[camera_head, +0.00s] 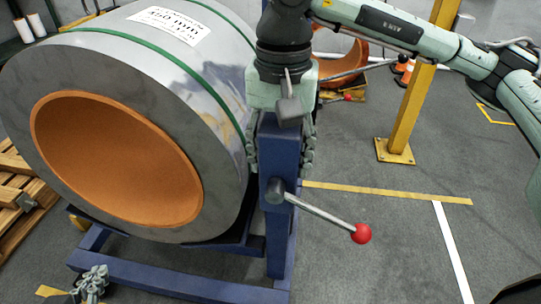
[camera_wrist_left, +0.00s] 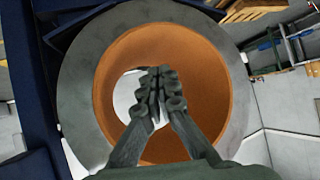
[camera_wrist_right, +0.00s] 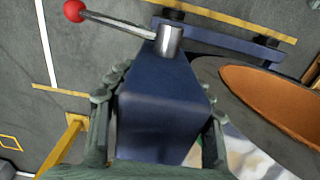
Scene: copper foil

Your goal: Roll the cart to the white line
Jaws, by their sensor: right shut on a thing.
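The blue cart (camera_head: 180,284) carries a large grey coil (camera_head: 225,85) with an orange core (camera_head: 120,160). Its upright blue post (camera_head: 278,215) has a lever ending in a red ball (camera_head: 361,233). My right gripper (camera_head: 280,158) is shut around the post above the lever; in the right wrist view its fingers flank the blue post (camera_wrist_right: 160,110). My left gripper (camera_head: 92,284) is low at the front left, empty, its fingers together; the left wrist view shows them (camera_wrist_left: 158,85) before the coil's opening. The white line (camera_head: 452,252) lies on the floor to the right, apart from the cart.
A yellow floor line (camera_head: 390,192) meets the top of the white line. A yellow post (camera_head: 412,90) stands behind it. Wooden pallets (camera_head: 20,195) lie at left. Another orange coil piece (camera_head: 345,65) is at the back. Grey floor between cart and white line is clear.

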